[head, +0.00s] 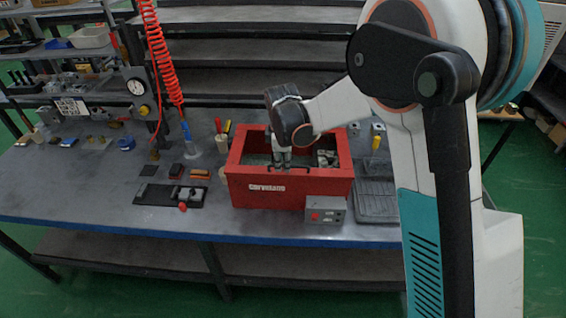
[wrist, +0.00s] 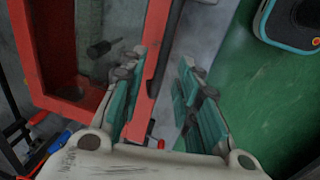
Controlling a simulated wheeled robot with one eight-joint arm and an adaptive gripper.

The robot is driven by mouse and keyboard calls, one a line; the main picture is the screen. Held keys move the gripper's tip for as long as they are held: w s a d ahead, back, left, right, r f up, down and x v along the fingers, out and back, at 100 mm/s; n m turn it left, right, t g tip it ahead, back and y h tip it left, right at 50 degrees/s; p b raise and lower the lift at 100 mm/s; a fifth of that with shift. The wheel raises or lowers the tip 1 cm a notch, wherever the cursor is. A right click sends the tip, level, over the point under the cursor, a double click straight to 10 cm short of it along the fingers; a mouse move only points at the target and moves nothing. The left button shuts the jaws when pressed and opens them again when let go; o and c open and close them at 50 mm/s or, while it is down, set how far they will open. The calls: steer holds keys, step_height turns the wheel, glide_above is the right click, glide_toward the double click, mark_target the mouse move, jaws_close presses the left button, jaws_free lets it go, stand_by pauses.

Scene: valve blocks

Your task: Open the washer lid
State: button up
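The washer is a red box (head: 270,192) on the workbench, with white lettering on its front. Its red rim frames a view into a grey interior with parts inside; I cannot tell whether a clear lid panel covers it. A dark handle bar (head: 312,171) runs along the upper front edge and also shows in the wrist view (wrist: 161,60). My gripper (head: 282,160) points down over the washer's front edge, its tips partly hidden in the head view. In the wrist view my gripper (wrist: 161,72) is open, its teal-padded fingers apart on either side of the bar, with no visible grip.
A grey control box (head: 325,211) with a red button stands before the washer. A grey ribbed tray (head: 376,200) lies to its right. A dark plate with a small fixture (head: 172,195) lies left. A red coiled hose (head: 163,55) hangs behind left. Green floor lies in front.

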steer(key=shift+w+f, duration=0.1)
steer(key=shift+f, duration=0.45)
jaws_close()
steer(key=shift+r, duration=0.1)
